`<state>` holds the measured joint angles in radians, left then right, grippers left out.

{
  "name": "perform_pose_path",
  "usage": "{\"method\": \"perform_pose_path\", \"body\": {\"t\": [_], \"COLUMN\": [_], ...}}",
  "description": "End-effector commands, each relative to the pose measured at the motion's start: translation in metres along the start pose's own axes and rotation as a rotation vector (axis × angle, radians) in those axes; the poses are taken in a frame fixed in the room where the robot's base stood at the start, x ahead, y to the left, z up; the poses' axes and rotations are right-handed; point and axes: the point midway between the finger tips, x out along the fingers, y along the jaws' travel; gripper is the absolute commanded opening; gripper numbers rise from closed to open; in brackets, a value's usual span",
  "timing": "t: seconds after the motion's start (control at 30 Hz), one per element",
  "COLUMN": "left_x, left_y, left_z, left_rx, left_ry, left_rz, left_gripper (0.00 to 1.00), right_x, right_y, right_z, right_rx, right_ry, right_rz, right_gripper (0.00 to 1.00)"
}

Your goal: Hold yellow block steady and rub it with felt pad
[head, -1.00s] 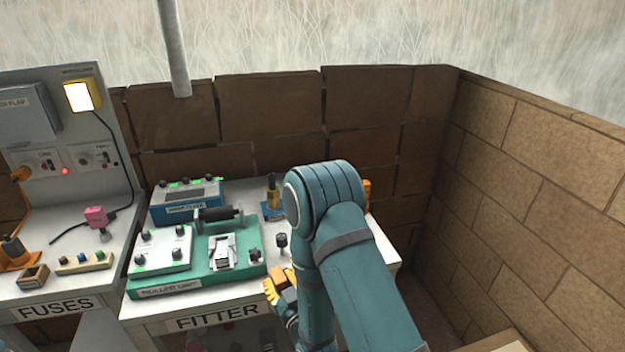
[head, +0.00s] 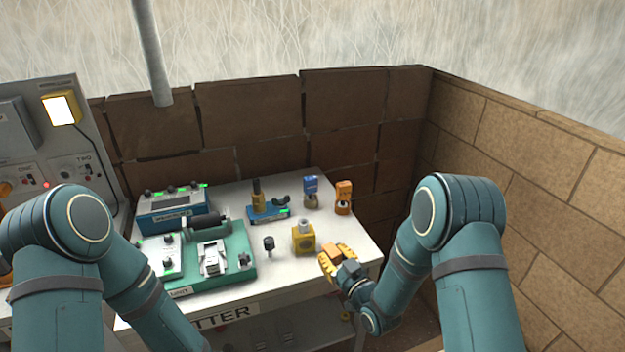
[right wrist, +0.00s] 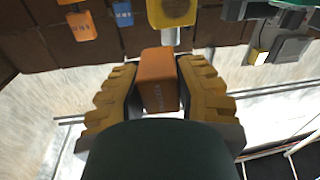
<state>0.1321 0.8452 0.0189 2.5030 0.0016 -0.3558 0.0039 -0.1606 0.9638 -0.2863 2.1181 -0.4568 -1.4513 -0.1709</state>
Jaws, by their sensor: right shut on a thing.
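The yellow block (head: 304,239) stands upright on the white bench, with a grey round piece on top. Part of it also shows at the top of the right wrist view (right wrist: 172,12). My right gripper (head: 337,257) is shut on an orange block (right wrist: 160,80) with small unreadable lettering. It holds this block just right of the yellow block, apart from it, near the bench's front right edge. I cannot tell whether the orange block is the felt pad. My left arm comes in from the left, but its gripper is out of sight below the picture.
A green unit (head: 226,272) and a blue meter box (head: 172,213) fill the bench's left side. A dark knob (head: 269,243) stands left of the yellow block. Behind are a blue stand (head: 265,214), a blue-topped piece (head: 311,187) and an orange-topped piece (head: 344,192).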

Motion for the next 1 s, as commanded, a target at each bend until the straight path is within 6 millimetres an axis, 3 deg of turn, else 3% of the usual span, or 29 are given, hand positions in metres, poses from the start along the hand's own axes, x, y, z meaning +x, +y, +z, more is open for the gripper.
{"method": "perform_pose_path", "body": {"t": [0.03, 0.2, 0.43, 0.57, 0.7, 0.87, 1.0], "left_x": [-0.016, -0.041, -0.068, -0.076, -0.078, -0.074, -0.069], "left_y": [0.005, 0.014, 0.024, 0.027, 0.027, 0.024, 0.024], "left_z": [-0.003, -0.011, -0.018, -0.021, -0.023, -0.031, -0.043], "left_rx": [-0.002, -0.007, -0.012, -0.013, -0.027, -0.136, -0.335], "left_ry": [0.005, 0.018, 0.032, 0.037, 0.037, 0.021, -0.013], "left_rz": [0.0, 0.0, 0.001, 0.001, -0.002, -0.021, -0.033], "left_gripper": [0.52, 0.52, 0.52, 0.52, 1.0, 1.0, 1.0], "right_x": [0.02, 0.07, 0.112, 0.125, 0.131, 0.131, 0.131], "right_y": [-0.004, -0.024, -0.022, -0.014, -0.009, -0.009, -0.01], "right_z": [-0.024, -0.069, -0.116, -0.129, -0.134, -0.133, -0.133], "right_rx": [-0.004, -0.003, 0.002, 0.004, 0.003, 0.004, 0.004], "right_ry": [0.017, 0.04, 0.057, 0.058, 0.059, 0.058, 0.059], "right_rz": [-0.077, -0.337, -0.541, -0.581, -0.595, -0.598, -0.598], "right_gripper": [0.01, 0.01, 0.01, 0.01, 0.01, 0.01, 0.01]}}
